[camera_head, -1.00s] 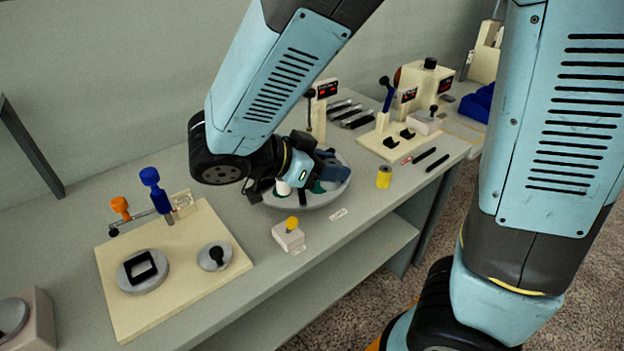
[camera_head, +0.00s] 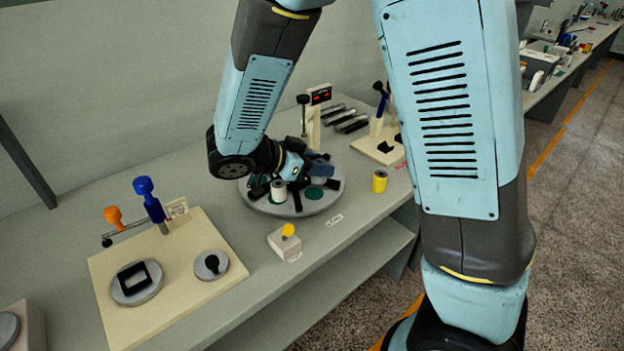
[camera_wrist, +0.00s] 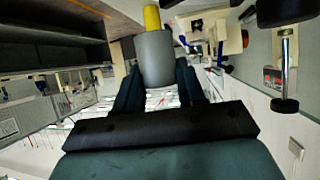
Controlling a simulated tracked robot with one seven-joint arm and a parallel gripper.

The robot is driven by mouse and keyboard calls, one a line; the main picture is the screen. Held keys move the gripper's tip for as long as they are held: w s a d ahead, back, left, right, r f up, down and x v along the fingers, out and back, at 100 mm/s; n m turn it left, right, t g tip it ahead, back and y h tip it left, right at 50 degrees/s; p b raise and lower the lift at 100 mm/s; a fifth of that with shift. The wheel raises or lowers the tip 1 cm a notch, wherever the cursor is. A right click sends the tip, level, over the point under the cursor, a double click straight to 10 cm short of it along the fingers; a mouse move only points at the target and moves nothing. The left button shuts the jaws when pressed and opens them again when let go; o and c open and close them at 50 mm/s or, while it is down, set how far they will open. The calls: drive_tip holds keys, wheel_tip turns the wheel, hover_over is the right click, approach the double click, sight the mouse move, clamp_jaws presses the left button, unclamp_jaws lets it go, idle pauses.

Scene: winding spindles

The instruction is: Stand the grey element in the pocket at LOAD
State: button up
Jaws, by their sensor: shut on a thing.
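The grey element cannot be made out clearly there. Round green pads show on the turntable, with dark pieces around them. A white spool (camera_head: 278,190) stands at its left side. I cannot read a LOAD label, so I cannot tell which pocket it marks.
A yellow spool (camera_head: 379,182) stands right of the turntable. A small box with a yellow knob (camera_head: 286,240) sits in front. A post with a red display (camera_head: 320,93) rises behind. A cream board (camera_head: 196,280) with a crank lies left. Dark bars lie at the back.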

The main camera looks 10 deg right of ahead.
drive_tip(key=shift+w+a+f, duration=0.2)
drive_tip(key=shift+w+f, duration=0.45)
drive_tip(key=shift+f, duration=0.2)
drive_tip(key=shift+w+a+f, duration=0.2)
drive_tip(key=shift+w+f, duration=0.45)
drive_tip(key=shift+f, duration=1.7)
drive_tip(key=o, duration=1.1)
drive_tip(key=shift+f, duration=0.1)
drive_tip(key=shift+o, duration=0.2)
